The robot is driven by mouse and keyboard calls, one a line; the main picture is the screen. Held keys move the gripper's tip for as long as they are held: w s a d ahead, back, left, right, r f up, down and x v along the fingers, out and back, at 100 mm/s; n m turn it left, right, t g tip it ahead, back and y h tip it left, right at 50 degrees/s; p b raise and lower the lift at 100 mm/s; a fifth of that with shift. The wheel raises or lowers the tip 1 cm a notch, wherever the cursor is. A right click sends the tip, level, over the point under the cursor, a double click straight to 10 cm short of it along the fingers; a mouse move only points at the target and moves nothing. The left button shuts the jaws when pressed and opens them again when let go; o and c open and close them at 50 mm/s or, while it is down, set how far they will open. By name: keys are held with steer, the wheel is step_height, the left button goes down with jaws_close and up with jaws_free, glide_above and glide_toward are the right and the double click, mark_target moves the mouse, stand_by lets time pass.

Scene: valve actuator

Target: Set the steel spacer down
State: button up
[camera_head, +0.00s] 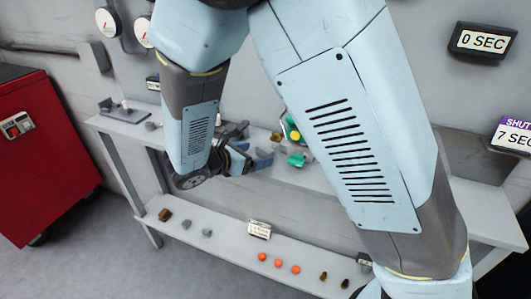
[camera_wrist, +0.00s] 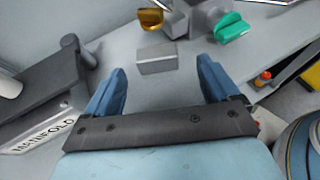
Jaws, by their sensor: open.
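In the wrist view a small grey block (camera_wrist: 157,60), which looks like the steel spacer, rests on the grey bench top (camera_wrist: 130,40). My gripper (camera_wrist: 162,68) is open, with its two blue fingers apart. The block lies between and just beyond the fingertips, with a gap to each finger. In the head view my gripper (camera_head: 254,161) is low over the bench, partly behind my arm, and I cannot make out the block there.
Beyond the block are a brass knob (camera_wrist: 150,18) and a green handle (camera_wrist: 231,27). The lower shelf (camera_head: 228,226) holds several small parts. A red cabinet (camera_head: 45,150) stands at left.

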mark_target(263, 149)
steer(key=shift+w+r+x, duration=0.15)
steer(key=shift+x, duration=1.25)
steer(key=shift+w+r+x, duration=0.1)
steer(key=shift+r+x, duration=0.1)
steer(key=shift+x, duration=1.2)
steer(key=shift+a, duration=0.1)
steer(key=shift+r, duration=0.1)
steer(key=c, duration=1.4)
